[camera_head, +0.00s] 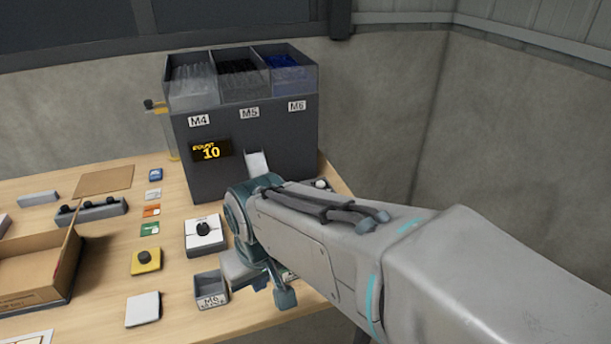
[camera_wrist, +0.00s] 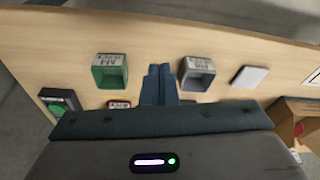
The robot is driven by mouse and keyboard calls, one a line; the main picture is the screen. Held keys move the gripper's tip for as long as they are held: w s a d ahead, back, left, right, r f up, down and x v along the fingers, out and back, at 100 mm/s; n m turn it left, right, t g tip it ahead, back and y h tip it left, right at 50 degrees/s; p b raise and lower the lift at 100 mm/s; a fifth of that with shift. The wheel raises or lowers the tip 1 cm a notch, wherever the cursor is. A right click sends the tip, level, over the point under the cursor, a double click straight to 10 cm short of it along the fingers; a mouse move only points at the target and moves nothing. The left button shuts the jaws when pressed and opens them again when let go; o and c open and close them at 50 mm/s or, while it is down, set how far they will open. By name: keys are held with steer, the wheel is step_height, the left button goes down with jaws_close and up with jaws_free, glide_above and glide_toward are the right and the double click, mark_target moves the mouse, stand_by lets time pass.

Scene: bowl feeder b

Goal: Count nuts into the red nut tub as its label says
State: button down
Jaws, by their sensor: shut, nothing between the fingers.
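The red nut tub is not clearly seen. In the wrist view a small dark-red edge with a white label (camera_wrist: 118,104) shows beside my gripper, mostly hidden, and I cannot tell if it is that tub. The grey feeder (camera_head: 245,150) has bins marked M4, M5 and M6, and its display (camera_head: 211,151) reads 10. A grey tub labelled M6 (camera_head: 211,303) stands in front; a grey tub (camera_wrist: 197,75) also shows in the wrist view, beside a green tub (camera_wrist: 110,72). My gripper (camera_wrist: 158,70) is shut and empty between them. No nuts are visible in the tubs.
A knob box (camera_head: 205,237), a yellow knob box (camera_head: 145,261) and a white pad (camera_head: 143,309) stand left of my arm. A cardboard box (camera_head: 35,270) is at far left. A green button box (camera_wrist: 58,103) lies left in the wrist view. My arm hides the table's right side.

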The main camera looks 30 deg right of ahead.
steer(key=shift+d, duration=0.1)
steer(key=w+d+r+n+t+h+p, duration=0.1)
steer(key=w+d+r+t+h+p, duration=0.15)
steer(key=w+d+p, duration=0.4)
steer(key=w+d+r+n+t+h+p, duration=0.1)
steer(key=w+d+r+h+p, duration=0.15)
steer(key=w+d, duration=0.7)
steer(key=w+d+f+n+t+y+p, duration=0.1)
steer(key=d+n+y+p, duration=0.1)
steer(key=d, duration=0.5)
steer(key=d+f+n+t+y+p, duration=0.2)
steer(key=d+n+p, duration=0.2)
steer(key=d+p, duration=0.3)
steer(key=shift+w+f+n+y, duration=0.25)
steer(key=shift+w+n+y, duration=0.05)
steer(key=shift+w+n, duration=0.1)
steer(key=shift+f, duration=0.15)
step_height(320, 180, down, 8)
steer(key=b, duration=0.7)
steer(key=shift+f+b, duration=0.25)
steer(key=shift+b, duration=0.1)
